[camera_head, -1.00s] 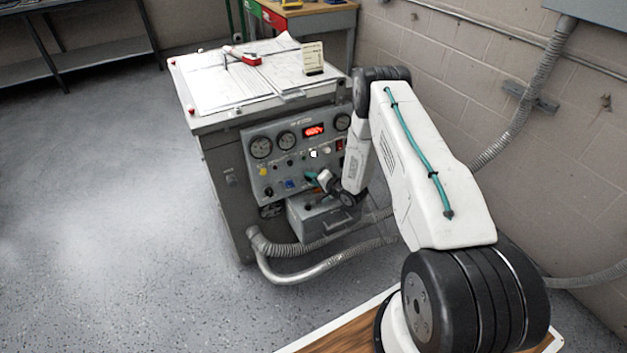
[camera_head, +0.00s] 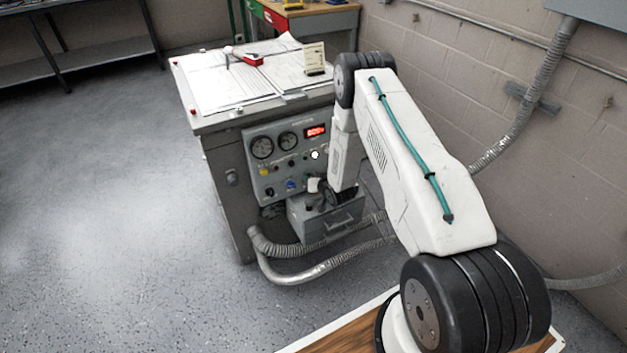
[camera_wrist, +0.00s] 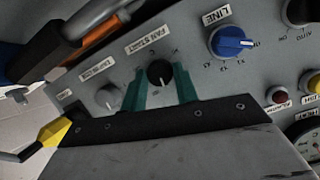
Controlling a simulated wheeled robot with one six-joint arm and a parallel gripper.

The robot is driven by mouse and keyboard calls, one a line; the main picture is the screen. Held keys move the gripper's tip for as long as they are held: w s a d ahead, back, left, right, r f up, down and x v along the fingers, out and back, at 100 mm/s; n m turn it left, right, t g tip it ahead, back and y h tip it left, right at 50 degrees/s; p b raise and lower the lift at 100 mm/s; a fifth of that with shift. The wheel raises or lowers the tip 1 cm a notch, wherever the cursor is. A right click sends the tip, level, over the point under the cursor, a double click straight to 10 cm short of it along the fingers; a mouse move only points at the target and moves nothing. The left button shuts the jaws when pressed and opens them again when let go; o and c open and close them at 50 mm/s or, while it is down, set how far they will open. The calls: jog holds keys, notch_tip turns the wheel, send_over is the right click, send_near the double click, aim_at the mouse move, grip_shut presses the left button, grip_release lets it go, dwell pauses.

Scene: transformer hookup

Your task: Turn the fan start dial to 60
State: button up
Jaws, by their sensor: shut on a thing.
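The fan start dial (camera_wrist: 159,73) is a black knob on the grey control panel (camera_head: 266,176), under a "FAN START" label (camera_wrist: 148,44) in the wrist view. My gripper (camera_wrist: 161,82) has green fingers, one on each side of the dial, and is shut on it. A small pale mark shows on the dial, but I cannot read its scale setting. In the head view my arm hides the dial and fingertips.
In the wrist view a blue LINE knob (camera_wrist: 230,42) sits right of the dial and a grey knob (camera_wrist: 109,96) left. A yellow-tipped lever (camera_wrist: 53,131) is at lower left. In the head view a grey box (camera_head: 325,222) and hoses (camera_head: 300,274) lie below the panel.

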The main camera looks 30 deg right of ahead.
jog(key=n+t+h, duration=0.1)
jog(key=n, duration=0.5)
jog(key=n+t+h, duration=0.1)
jog(key=n+h, duration=0.1)
jog(key=n, duration=0.4)
jog(key=f+n+t+h, duration=0.1)
jog(key=n+h, duration=0.1)
jog(key=n, duration=0.4)
jog(key=shift+a+t, duration=0.3)
jog(key=shift+t, duration=0.1)
jog(key=shift+r+h, duration=0.1)
jog(key=shift+h, duration=0.2)
jog(key=o, duration=1)
jog(key=shift+c, duration=0.2)
jog(key=shift+s, duration=0.15)
